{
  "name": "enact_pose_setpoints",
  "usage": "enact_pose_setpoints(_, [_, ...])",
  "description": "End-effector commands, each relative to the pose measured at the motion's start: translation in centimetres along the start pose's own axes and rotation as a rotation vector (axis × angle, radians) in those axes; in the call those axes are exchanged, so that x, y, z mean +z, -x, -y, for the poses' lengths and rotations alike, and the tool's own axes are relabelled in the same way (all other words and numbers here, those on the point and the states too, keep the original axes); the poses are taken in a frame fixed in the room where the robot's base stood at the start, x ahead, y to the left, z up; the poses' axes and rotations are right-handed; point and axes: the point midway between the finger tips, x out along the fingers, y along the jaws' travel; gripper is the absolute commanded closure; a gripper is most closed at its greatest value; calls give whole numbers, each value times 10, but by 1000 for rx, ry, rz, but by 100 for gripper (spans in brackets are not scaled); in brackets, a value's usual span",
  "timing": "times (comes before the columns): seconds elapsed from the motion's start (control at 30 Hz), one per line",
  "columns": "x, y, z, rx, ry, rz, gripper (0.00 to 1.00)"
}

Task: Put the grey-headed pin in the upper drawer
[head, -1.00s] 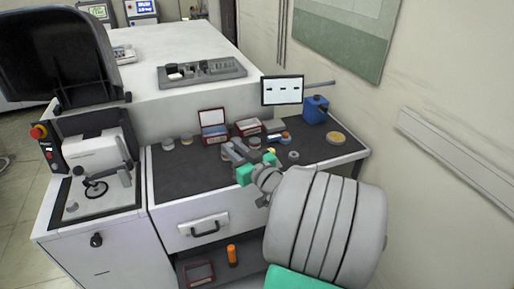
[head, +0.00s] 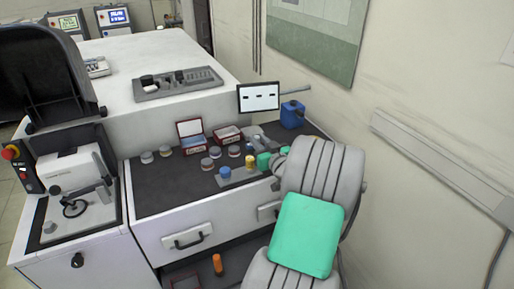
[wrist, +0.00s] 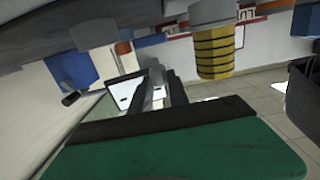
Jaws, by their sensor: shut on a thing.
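My gripper (head: 267,160) is low over the back right of the dark worktop, partly hidden by my own arm. In the wrist view its fingers (wrist: 165,92) are shut on a small pale grey thing, which looks like the grey-headed pin (wrist: 157,80); its shape is hard to make out. A grey rack with a blue-headed pin (head: 225,173) and a yellow-headed pin (head: 250,162) lies just left of the gripper. A second handle (head: 268,211) shows farther right.
Red open boxes (head: 191,142) and several small round pots (head: 165,151) stand along the worktop's back. A small screen (head: 258,97) and a blue can (head: 292,114) stand behind the gripper. An orange bottle (head: 217,264) stands on the open shelf below. The worktop's left front is clear.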

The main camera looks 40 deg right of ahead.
Motion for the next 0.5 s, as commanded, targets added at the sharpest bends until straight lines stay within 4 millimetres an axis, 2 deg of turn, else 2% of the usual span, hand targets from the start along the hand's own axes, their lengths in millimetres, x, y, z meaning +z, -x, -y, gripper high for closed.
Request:
enact_pose_setpoints(0.13, [15,-14,-1,-1,-2,0,100])
enact_pose_setpoints(0.3, [41,-15,-2,0,-2,1,100])
enact_pose_setpoints(0.5, [44,-15,-2,0,1,-2,100])
